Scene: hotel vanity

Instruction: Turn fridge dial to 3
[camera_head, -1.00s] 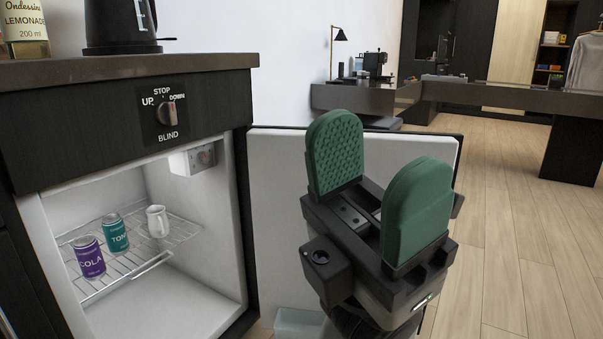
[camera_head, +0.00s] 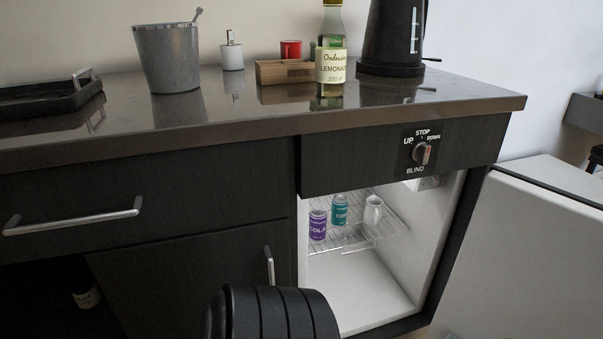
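The fridge (camera_head: 375,290) stands open in the vanity, its white interior showing. A small pale control box with the fridge dial (camera_head: 429,183) sits at its upper right wall, just under the dark front panel. The dial is small and partly hidden, and its setting cannot be read. Neither gripper shows now. A dark ribbed part at the bottom middle is part of my own arm.
The fridge door (camera_head: 530,255) is swung open to the right. A blind knob (camera_head: 421,153) is on the panel above. A purple can (camera_head: 318,225), a teal can (camera_head: 340,210) and a white jug (camera_head: 373,210) stand on the wire shelf. The counter (camera_head: 240,115) overhangs.

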